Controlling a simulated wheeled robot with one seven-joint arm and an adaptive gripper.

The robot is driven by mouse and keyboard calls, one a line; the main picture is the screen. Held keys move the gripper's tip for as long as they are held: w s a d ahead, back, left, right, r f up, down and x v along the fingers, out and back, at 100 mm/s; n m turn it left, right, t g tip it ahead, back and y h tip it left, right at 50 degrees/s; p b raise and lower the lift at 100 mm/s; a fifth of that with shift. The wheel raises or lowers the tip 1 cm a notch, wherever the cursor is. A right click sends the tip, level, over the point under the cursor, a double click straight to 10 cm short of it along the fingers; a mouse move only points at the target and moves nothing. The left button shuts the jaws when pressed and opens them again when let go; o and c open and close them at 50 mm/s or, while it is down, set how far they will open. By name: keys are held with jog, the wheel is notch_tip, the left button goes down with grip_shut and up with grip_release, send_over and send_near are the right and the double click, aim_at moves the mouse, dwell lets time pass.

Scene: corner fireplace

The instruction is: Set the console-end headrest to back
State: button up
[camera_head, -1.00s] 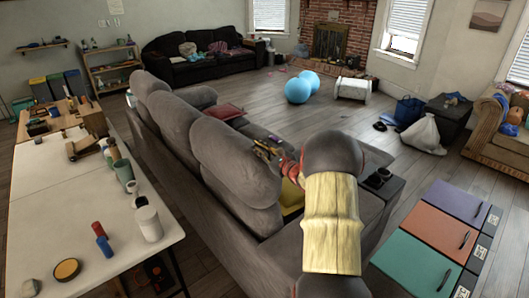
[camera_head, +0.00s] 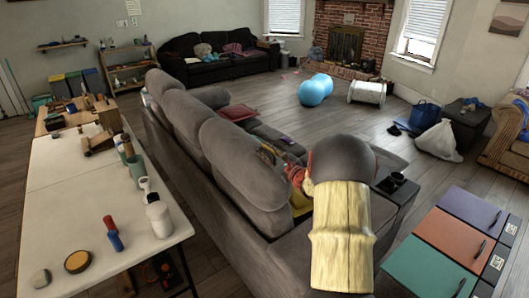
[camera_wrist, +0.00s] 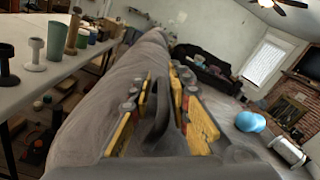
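The grey sofa (camera_head: 190,165) runs from the near middle to the back left, with several padded headrests along its back. The nearest headrest (camera_head: 238,160), closest to the console with cup holders (camera_head: 398,186), stands upright. My gripper (camera_head: 268,153) is at its seat-facing side, partly hidden by my arm. In the wrist view my gripper (camera_wrist: 160,85) has its yellow-padded fingers apart, with a dark grey shape between them that I cannot identify. Grey upholstery (camera_wrist: 105,95) fills the left of that view, close beside the fingers; contact cannot be told.
A long white table (camera_head: 75,215) with cups and small items stands left of the sofa. A colored cabinet (camera_head: 445,240) is at the lower right. Blue balls (camera_head: 315,90) and a white spool (camera_head: 367,92) lie on the open floor beyond.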

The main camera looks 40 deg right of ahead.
jog(key=shift+o, duration=0.8)
jog(key=shift+f, duration=0.1)
jog(key=s+a, duration=0.1)
jog(key=s, duration=1.1)
jog(key=shift+a, duration=0.2)
